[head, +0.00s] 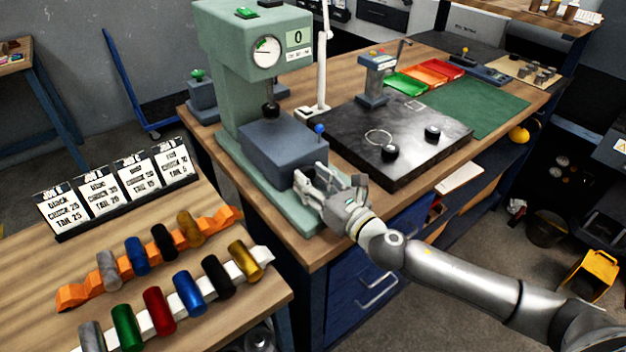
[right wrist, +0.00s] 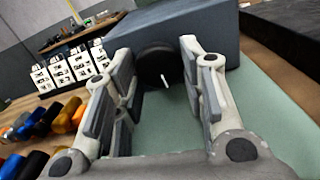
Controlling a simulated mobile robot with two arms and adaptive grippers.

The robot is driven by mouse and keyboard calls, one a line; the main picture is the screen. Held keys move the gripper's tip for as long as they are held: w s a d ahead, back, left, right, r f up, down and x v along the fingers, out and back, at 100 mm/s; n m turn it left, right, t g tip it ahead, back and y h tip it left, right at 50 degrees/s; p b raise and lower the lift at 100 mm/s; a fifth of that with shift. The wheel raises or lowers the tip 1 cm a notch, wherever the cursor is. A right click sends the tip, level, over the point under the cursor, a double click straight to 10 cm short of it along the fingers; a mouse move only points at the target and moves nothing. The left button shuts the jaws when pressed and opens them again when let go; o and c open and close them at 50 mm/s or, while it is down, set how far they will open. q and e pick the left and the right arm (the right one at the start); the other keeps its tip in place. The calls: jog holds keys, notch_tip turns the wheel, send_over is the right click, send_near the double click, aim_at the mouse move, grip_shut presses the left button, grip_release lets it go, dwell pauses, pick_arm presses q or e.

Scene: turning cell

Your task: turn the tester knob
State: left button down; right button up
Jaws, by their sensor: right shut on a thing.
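The tester (head: 222,90) is a pale green machine with a round dial, a display reading 0 and a grey block (head: 285,143) on its base. The tester knob (right wrist: 158,62) is black and round with a white mark, on the block's front face in the right wrist view. My right gripper (head: 308,182) reaches the block's front, and its fingers (right wrist: 160,80) stand either side of the knob, shut on it. In the head view the gripper hides the knob. The white mark points down, tilted slightly. My left gripper is not in view.
A black plate (head: 440,155) with small black knobs lies right of the tester. A blue-tipped lever (head: 319,130) rises beside the block. Colored cylinders on orange and white racks (head: 72,297) and printed cards (head: 100,187) stand on the left table.

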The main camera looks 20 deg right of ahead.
jog(key=shift+m, duration=1)
jog(key=o, duration=1)
jog(key=shift+v, duration=6)
jog(key=shift+r, duration=0.1)
